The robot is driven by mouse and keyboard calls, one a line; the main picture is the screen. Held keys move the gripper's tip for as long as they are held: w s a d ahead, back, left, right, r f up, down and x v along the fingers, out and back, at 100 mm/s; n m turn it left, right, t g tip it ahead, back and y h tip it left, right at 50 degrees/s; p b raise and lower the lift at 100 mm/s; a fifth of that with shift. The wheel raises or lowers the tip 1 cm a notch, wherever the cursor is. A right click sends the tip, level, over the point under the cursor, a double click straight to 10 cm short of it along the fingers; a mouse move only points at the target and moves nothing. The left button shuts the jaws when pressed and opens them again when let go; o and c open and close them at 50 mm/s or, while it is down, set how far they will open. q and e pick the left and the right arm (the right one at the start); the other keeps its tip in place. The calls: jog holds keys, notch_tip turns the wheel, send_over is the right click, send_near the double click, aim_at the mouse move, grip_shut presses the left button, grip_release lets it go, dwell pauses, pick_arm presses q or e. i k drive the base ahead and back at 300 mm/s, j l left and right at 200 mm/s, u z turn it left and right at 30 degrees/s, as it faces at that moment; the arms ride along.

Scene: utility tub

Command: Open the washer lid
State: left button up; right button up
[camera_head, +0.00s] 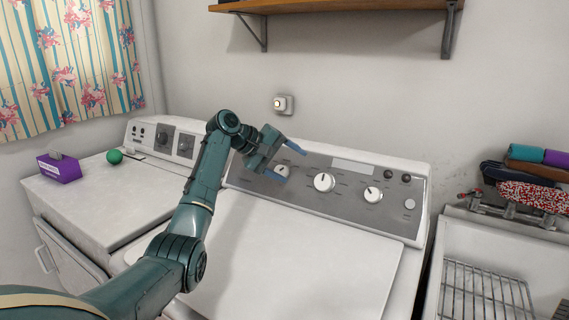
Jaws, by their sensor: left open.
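The white washer lid (290,262) lies flat and shut on top of the washer (412,262). Behind it stands the washer's grey control panel (345,188) with white knobs. My left arm reaches in from the lower left across the lid's left part. My left gripper (289,163) is open and empty in front of the left part of the control panel, above the rear of the lid. Its fingers partly cover a knob, and I cannot tell whether they touch the panel. My right gripper is not in view.
A dryer (85,205) stands on the left, with a purple box (60,168) and a green ball (114,156) on top. A utility tub (500,255) with a wire rack (485,295) is on the right. A wooden shelf (340,6) hangs on the wall above.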

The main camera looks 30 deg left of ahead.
aim_at(268, 261)
jog(key=k, duration=1.5)
